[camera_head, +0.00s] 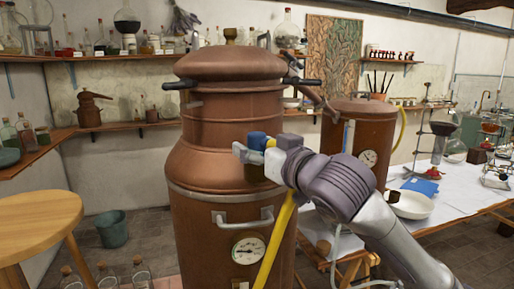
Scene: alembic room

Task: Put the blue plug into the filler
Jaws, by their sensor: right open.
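A large copper still (209,165) stands upright in the middle of the camera_head view. My right gripper (258,158) is in front of its upper body, with the arm coming in from the lower right. The gripper is open. A small blue piece (258,140), which looks like the blue plug, shows at the upper side of the fingers. A bit of yellow shows beside it. I cannot tell whether the plug sits in the filler or touches the fingers. The filler's opening is hidden behind the gripper. My left gripper is not in view.
A yellow hose (275,248) runs down the still's front, near its handle (243,219) and gauge (248,250). A smaller copper vessel (371,130) and a white-covered table (453,190) stand at right. A wooden stool (35,222) and a bucket (112,230) stand at left.

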